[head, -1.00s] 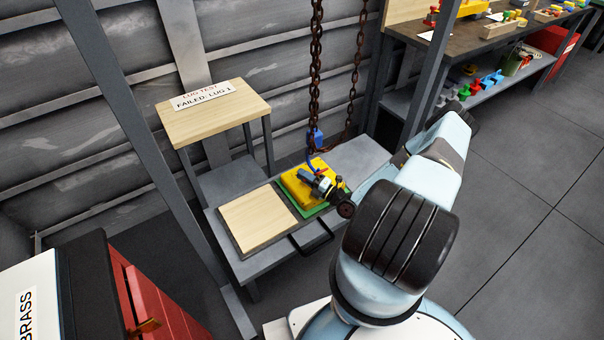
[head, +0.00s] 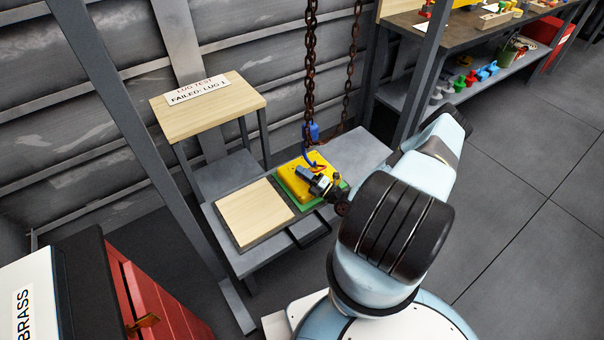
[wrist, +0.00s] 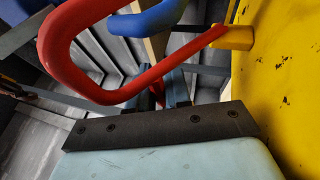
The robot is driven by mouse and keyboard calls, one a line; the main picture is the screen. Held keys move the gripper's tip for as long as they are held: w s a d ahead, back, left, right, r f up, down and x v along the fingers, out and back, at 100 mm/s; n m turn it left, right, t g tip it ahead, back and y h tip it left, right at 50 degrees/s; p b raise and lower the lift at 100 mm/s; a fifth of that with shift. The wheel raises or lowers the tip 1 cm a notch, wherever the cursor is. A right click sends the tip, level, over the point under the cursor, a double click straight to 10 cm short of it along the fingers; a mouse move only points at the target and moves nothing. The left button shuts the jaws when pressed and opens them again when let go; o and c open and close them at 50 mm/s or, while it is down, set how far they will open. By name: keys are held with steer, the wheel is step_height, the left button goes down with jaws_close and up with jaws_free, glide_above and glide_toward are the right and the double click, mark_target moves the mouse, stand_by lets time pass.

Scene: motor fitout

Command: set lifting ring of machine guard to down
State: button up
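The yellow machine guard (head: 293,184) lies on a green base on the low grey bench, and its worn yellow face (wrist: 285,80) fills the right of the wrist view. Its red lifting ring (wrist: 60,55) loops across the upper left of the wrist view, standing out from the guard's face. A blue hook (wrist: 150,18) passes by the ring at the top; its curve (head: 311,160) shows above the guard in the head view. My gripper (head: 318,184) is over the guard, close to the ring.
Rusty chains (head: 310,80) hang above the guard with a blue hook block (head: 311,131). A wooden board (head: 253,213) lies left of the guard. A small table with a failed-lug sign (head: 198,90) stands behind. A red cabinet (head: 150,300) is at front left. Open floor lies right.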

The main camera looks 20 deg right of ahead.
steer(key=o, duration=0.4)
steer(key=shift+r, duration=0.1)
steer(key=shift+s, duration=0.1)
steer(key=v, duration=1.3)
steer(key=shift+s+d+f, duration=0.2)
steer(key=shift+f, duration=0.15)
